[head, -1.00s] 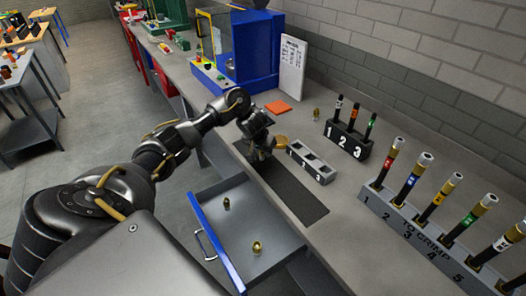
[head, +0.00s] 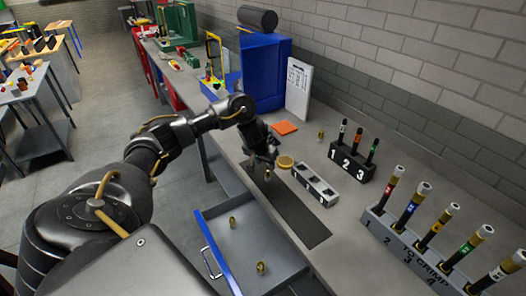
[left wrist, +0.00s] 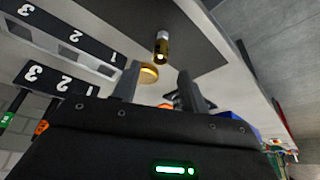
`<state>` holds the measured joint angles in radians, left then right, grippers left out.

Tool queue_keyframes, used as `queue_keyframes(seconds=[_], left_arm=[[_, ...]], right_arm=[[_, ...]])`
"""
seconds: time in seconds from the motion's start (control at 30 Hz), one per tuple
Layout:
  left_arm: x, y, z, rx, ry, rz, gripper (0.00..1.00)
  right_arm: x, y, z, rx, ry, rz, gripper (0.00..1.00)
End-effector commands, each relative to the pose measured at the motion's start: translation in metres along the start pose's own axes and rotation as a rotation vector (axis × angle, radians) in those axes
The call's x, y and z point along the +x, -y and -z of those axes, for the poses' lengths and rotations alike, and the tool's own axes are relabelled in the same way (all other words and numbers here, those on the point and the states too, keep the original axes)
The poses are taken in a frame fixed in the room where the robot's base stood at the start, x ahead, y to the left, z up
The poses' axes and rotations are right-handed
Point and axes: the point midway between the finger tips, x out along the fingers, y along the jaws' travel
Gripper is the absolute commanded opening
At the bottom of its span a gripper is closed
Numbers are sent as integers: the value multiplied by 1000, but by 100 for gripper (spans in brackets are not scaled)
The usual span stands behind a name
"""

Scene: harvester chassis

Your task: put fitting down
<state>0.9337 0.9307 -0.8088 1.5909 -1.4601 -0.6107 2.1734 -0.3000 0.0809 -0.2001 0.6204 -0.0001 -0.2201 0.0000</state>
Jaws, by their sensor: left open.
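My left gripper (head: 262,168) is over the far end of the dark mat (head: 300,222) on the bench. In the left wrist view its two fingers (left wrist: 158,88) are apart, with nothing clamped between them. A small fitting (left wrist: 161,46), brass with a pale end, shows just beyond the fingertips against the dark mat. I cannot tell whether a finger touches it. In the head view it is largely hidden by the gripper. A grey block (head: 316,184) with several slots sits right of the mat, with a round brass disc (head: 286,162) at its far end. My right gripper is not in view.
An open blue-fronted drawer (head: 218,252) holds two brass fittings (head: 232,222). A black numbered holder (head: 350,160) and a grey "TO CRIMP" rack (head: 420,250) stand on the right with upright hoses. A blue machine (head: 265,75) stands behind. The mat's near part is clear.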

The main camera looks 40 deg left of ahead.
Motion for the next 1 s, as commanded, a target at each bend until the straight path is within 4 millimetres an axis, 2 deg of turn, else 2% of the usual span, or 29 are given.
queue_keyframes(seconds=[0.03,0.1,0.27,1.0], left_arm=[[-14,1,3,3,-4,2,44],[-22,0,2,3,-1,1,44],[-34,0,0,0,-1,0,44],[-36,0,-1,-1,1,0,44]], right_arm=[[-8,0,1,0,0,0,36],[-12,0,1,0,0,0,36],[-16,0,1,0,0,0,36],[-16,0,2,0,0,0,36]])
